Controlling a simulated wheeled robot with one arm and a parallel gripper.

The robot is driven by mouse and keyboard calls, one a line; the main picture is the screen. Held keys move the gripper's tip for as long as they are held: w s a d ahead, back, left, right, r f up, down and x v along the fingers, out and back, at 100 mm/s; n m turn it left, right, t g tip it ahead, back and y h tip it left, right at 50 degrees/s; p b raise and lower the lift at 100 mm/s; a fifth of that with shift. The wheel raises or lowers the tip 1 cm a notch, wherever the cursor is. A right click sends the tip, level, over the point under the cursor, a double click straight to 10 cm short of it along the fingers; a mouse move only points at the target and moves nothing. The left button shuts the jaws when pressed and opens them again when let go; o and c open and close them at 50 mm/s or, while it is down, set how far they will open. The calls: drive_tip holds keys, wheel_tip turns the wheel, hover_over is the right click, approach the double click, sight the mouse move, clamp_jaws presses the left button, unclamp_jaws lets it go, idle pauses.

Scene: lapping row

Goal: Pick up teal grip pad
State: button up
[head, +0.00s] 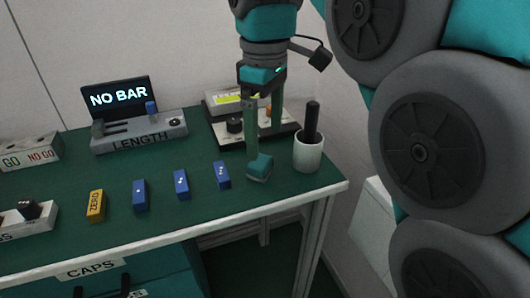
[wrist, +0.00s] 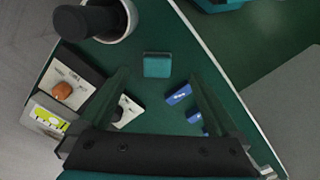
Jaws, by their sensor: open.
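The teal grip pad (head: 260,166) is a small teal block lying on the dark green tabletop, left of the white cup in the head view. In the wrist view the pad (wrist: 157,65) lies a little beyond the fingertips, centred between the two fingers. My gripper (head: 264,143) points down over the pad with its fingers apart. Its two fingers also show in the wrist view (wrist: 157,78), and nothing is between them. I cannot tell exactly how high the fingertips are above the pad.
The white cup (head: 308,154) with a black-handled tool stands close right of the pad. Blue blocks (head: 221,175) and a yellow ZERO block (head: 96,206) lie to the left. A device (head: 224,103) with knobs stands behind the gripper. The LENGTH gauge (head: 140,134) is back left.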

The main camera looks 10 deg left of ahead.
sight(260, 160)
drive_tip(key=shift+w+a+r, duration=0.25)
drive_tip(key=shift+w+a, duration=0.2)
drive_tip(key=shift+a, duration=0.05)
drive_tip(key=shift+w+a+f+n, duration=0.1)
drive_tip(key=shift+w+f+n, duration=0.1)
drive_tip(key=shift+n, duration=0.1)
wheel_tip(260, 160, down, 2)
drive_tip(key=shift+s+f+b, duration=0.1)
drive_tip(key=shift+f+b, duration=0.05)
drive_tip(key=shift+b, duration=0.85)
drive_tip(key=shift+s+f+p, duration=0.2)
drive_tip(key=shift+f+p, duration=0.2)
drive_tip(key=shift+f, duration=2.05)
clamp_jaws()
drive_tip(key=shift+r, duration=0.1)
